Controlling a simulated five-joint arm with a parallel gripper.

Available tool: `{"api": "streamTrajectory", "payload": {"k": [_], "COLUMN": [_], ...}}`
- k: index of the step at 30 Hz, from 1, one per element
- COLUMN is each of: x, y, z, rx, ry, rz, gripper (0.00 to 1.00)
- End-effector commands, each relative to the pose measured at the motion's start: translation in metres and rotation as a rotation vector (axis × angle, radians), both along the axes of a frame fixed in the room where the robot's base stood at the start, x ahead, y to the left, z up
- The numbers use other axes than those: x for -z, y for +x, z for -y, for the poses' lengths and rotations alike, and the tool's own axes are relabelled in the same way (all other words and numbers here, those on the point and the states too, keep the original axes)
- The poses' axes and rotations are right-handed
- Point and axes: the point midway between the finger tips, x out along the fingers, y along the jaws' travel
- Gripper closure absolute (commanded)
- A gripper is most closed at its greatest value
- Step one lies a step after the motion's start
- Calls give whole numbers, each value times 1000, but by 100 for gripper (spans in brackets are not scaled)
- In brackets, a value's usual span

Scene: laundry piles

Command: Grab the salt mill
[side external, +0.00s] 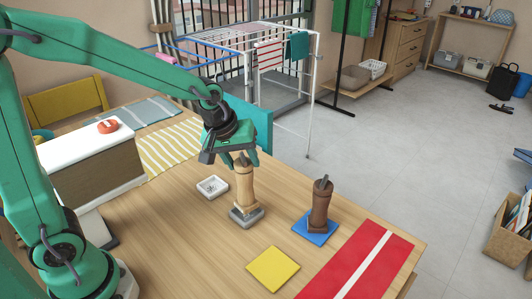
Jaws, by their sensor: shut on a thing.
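Two mills stand upright on the wooden table in the side external view. A light wooden mill (244,190) stands on a grey base (247,218). A dark brown mill (320,205) stands on a blue square (313,238) to its right. No label tells which one is the salt mill; the light one may be it. My gripper (243,160) points down over the light mill, and its fingers are shut on the top of that mill. The fingers partly hide the mill's top.
A small white dish (212,187) lies just left of the light mill. A yellow square (272,269) and a red mat with a white stripe (338,276) lie at the front. A white-topped box (88,148) and striped cloth (170,149) are at the left. A drying rack (313,95) stands behind.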

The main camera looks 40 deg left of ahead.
Motion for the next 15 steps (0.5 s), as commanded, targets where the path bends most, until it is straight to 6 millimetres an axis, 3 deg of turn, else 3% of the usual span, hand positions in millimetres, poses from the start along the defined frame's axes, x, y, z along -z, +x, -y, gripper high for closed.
{"api": "streamTrajectory", "payload": {"k": [9, 15], "x": [-50, -65], "y": [1, 0], "z": [0, 0], "rx": [0, 0], "ry": [-1, 0], "rz": [6, 3], "gripper": [100, 100]}}
